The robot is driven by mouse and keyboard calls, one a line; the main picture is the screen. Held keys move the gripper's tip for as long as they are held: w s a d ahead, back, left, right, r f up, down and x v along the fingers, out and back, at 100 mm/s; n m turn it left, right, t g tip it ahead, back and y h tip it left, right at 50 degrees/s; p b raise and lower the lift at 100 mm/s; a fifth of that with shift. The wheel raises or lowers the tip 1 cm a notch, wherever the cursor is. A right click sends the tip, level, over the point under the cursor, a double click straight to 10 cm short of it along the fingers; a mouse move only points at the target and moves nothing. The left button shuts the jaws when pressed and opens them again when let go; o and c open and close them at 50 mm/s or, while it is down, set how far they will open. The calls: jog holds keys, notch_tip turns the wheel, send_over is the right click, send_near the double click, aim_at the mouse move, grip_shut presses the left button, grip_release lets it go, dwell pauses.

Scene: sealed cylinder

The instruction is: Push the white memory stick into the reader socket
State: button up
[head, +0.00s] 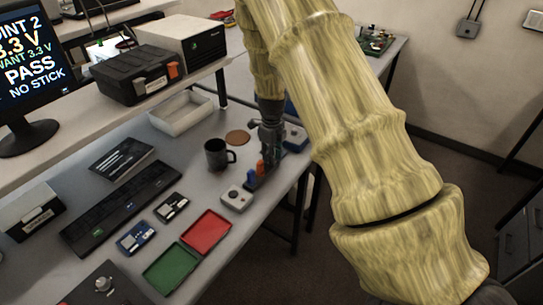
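My arm crosses the head view from the top, and my dark gripper (269,140) points down at the right part of the grey bench. Its fingers are small and partly hidden, so I cannot tell whether they are open or shut, or hold anything. An orange upright piece (260,168) and a blue one (250,178) stand just below and left of it. A blue box (295,138) sits right behind the gripper. I cannot make out a white memory stick or a reader socket for certain. The monitor (30,65) reads "PASS" and "NO STICK".
A dark mug (217,155) and brown coaster (237,137) stand left of the gripper. A pale box with a round knob (237,198), a red tray (206,231), a green tray (171,269) and a keyboard (122,208) lie nearer. The bench's right edge is close to the gripper.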

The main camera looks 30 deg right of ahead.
grip_shut()
jog(key=shift+r, duration=0.25)
jog(key=shift+r+p, duration=0.65)
jog(key=shift+p, duration=0.1)
jog(key=shift+r, duration=0.1)
jog(key=shift+r+p, duration=1.65)
jog(key=shift+r, duration=0.25)
jog(key=shift+r, duration=0.15)
